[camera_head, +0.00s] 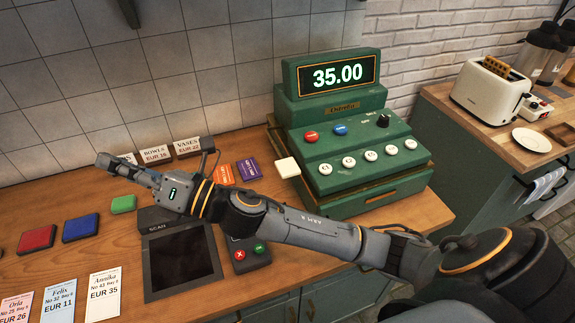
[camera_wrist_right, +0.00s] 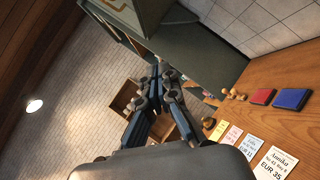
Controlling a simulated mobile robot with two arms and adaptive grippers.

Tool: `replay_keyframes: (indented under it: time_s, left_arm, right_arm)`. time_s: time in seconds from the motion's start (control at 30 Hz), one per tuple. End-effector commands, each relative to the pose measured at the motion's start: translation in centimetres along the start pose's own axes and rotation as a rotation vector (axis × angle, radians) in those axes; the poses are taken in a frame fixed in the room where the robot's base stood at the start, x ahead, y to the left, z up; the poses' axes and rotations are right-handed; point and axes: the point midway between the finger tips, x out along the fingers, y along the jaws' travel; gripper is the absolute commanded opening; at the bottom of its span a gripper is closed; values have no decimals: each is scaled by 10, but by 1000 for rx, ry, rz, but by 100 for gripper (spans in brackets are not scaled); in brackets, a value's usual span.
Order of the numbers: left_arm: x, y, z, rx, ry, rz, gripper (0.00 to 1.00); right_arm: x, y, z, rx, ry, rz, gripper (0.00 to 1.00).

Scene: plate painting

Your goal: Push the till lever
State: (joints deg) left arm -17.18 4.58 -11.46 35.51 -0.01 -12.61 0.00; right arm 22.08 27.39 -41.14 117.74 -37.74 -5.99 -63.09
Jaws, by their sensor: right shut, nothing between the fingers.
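The green till (camera_head: 330,185) stands on the wooden counter with its display (camera_head: 338,74) reading 35.00. A pale square block (camera_head: 288,167) sits at its left side; I cannot tell whether this is the lever. A small black knob (camera_head: 383,121) is on the till's upper right. My right arm reaches in from the right, in front of the till. My right gripper (camera_head: 107,160) is shut and empty, left of the till and pointing left, away from it. Its closed fingers also show in the right wrist view (camera_wrist_right: 162,78). My left gripper is not in view.
A dark scanner pad (camera_head: 181,262) and a card terminal (camera_head: 250,256) lie below my right arm. Red (camera_head: 37,240), blue (camera_head: 81,228) and green (camera_head: 123,204) pads and price cards (camera_head: 103,294) lie at left. A toaster (camera_head: 490,92) stands on the far right counter.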

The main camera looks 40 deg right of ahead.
Motion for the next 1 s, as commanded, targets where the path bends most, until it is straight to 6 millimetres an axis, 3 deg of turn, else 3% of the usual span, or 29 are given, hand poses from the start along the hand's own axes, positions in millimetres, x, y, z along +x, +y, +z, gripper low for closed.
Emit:
replay_keyframes:
  time_s: [0.1, 0.23, 0.37, 0.47, 0.67, 0.8, 1.0]
  left_arm:
    - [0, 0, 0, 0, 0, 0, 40]
    - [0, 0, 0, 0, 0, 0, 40]
    - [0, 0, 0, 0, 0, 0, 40]
    - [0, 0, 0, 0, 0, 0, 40]
    - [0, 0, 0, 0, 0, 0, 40]
    - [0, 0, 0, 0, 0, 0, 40]
    - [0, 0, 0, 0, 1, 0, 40]
  right_arm:
    - [13, 28, -21, -372, 157, 216, 0]
    - [7, 36, -50, -764, 332, 453, 0]
    - [-15, 17, -71, -1125, 521, 691, 0]
    - [-40, -13, -73, -1371, 683, 877, 0]
    - [-98, -83, -36, -1694, 1024, 1218, 0]
    - [-137, -119, 9, -1783, 1243, 1407, 0]
    - [-189, -151, 83, -1777, 1529, 1627, 0]
